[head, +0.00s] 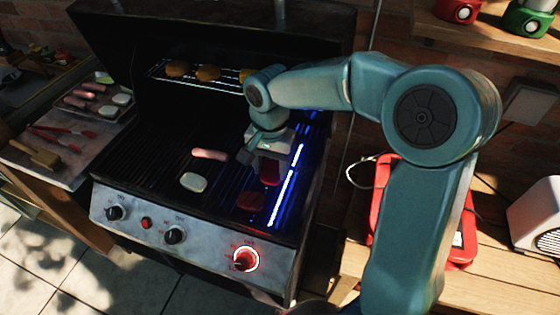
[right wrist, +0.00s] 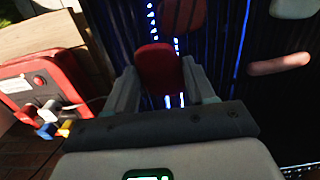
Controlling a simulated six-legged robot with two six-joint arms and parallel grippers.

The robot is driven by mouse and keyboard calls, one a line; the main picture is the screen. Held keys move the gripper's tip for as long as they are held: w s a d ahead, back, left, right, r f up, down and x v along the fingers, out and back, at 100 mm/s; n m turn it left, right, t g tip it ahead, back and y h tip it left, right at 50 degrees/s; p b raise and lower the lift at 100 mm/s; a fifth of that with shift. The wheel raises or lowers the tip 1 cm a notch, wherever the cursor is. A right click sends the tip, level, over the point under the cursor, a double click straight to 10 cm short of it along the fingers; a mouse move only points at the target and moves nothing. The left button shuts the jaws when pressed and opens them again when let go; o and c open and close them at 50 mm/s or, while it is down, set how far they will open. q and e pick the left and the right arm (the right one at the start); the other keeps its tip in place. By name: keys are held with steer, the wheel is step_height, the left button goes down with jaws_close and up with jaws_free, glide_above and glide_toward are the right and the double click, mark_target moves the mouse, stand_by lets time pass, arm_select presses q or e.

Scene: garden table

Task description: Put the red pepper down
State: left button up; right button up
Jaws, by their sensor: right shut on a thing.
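The red pepper (head: 269,173) is between the fingers of my right gripper (head: 265,158), over the right part of the grill grate (head: 150,150). In the right wrist view the red pepper (right wrist: 158,68) sits upright between the two fingertips of the right gripper (right wrist: 155,85), which is shut on it. I cannot tell whether the pepper touches the grate. A second, darker red piece (head: 250,201) lies on the grate just in front of it and also shows in the wrist view (right wrist: 182,14). My left gripper is not in view.
A sausage (head: 210,154) and a white piece (head: 194,182) lie left on the grate. A blue-lit strip (head: 286,185) runs along the grate's right side. The warming rack (head: 205,84) holds browned pieces behind. A tray (head: 98,100) stands left; a red case (head: 380,205) is at right.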

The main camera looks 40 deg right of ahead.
steer(key=w+d, duration=0.1)
steer(key=d+f, duration=0.1)
steer(key=d, duration=0.1)
steer(key=w+d+p, duration=0.1)
steer(key=d, duration=0.1)
steer(key=shift+w+d+f, duration=0.15)
steer(key=shift+w+d, duration=0.1)
steer(key=shift+w, duration=0.1)
steer(key=shift+a+f, duration=0.1)
steer(key=shift+f, duration=0.6)
steer(key=f, duration=0.3)
steer(key=f+p, duration=0.1)
steer(key=shift+w+d+f, duration=0.1)
steer(key=shift+d+f, duration=0.05)
steer(key=shift+d, duration=0.1)
